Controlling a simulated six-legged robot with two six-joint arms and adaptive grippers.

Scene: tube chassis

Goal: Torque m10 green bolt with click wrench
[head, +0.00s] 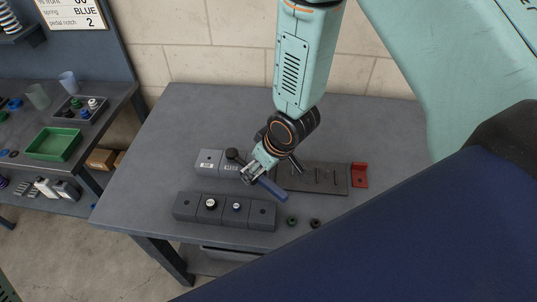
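My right gripper (250,176) is over the table, its arm coming down from the top. Its fingers look closed around the middle of a click wrench with a blue handle (272,190). The wrench's dark round head (232,154) is by a light grey labelled block (208,161). Nearer stands a dark block (185,206) with a white-topped piece (211,203) and a bluish piece (237,207) in it. Two small dark greenish round pieces (291,221) lie right of that block. I cannot tell which piece is the M10 green bolt. My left gripper is not in view.
A dark slotted rack (325,187) with a red block (360,175) at its end lies right of my gripper. A side bench at left carries a green tray (54,145) and a parts box (80,109). The table's left part is clear. My own arm covers the lower right.

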